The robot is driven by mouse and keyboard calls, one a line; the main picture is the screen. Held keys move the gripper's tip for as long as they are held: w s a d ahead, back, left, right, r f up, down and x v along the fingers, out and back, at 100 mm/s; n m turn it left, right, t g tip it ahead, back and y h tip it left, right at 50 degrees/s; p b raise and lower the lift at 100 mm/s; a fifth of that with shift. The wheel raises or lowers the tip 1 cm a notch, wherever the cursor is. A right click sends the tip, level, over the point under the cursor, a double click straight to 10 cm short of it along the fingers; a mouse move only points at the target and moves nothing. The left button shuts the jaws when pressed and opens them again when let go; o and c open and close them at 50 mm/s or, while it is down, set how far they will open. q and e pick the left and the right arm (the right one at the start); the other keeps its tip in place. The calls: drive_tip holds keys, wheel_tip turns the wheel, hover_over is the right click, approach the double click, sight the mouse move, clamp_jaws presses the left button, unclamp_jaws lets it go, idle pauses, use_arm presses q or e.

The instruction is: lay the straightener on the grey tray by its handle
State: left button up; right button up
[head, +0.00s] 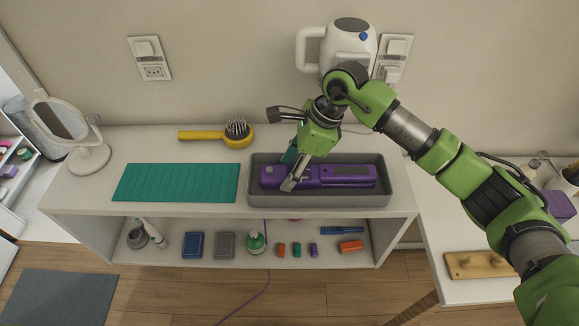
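The purple straightener (345,174) lies lengthwise within the grey tray (318,200) on the white shelf top. My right gripper (291,181) reaches down from above over the left half of the straightener. A metal finger shows in front of the purple body. The other finger is not clearly seen, so I cannot tell whether the gripper is closed on it. The gripper and wrist hide part of the straightener and the tray's back edge. My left gripper is not in view.
A teal mat (177,183) lies left of the tray, with a yellow hairbrush (214,134) behind it and a round mirror (66,128) at far left. A white hair dryer (340,45) hangs on the wall behind. A purple cord (263,283) runs to the floor.

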sight(338, 171)
drive_tip(key=shift+r, duration=0.1)
drive_tip(key=shift+r, duration=0.15)
drive_tip(key=d+r+b, duration=0.2)
drive_tip(key=shift+d+b, duration=0.3)
drive_tip(key=shift+b, duration=0.05)
drive_tip(key=d+b, duration=0.3)
drive_tip(key=d, duration=0.6)
drive_tip(key=shift+r, duration=0.15)
drive_tip(key=shift+d+r+b, duration=0.2)
drive_tip(key=shift+d+b, duration=0.1)
drive_tip(key=shift+d, duration=0.5)
drive_tip(key=shift+s, duration=0.1)
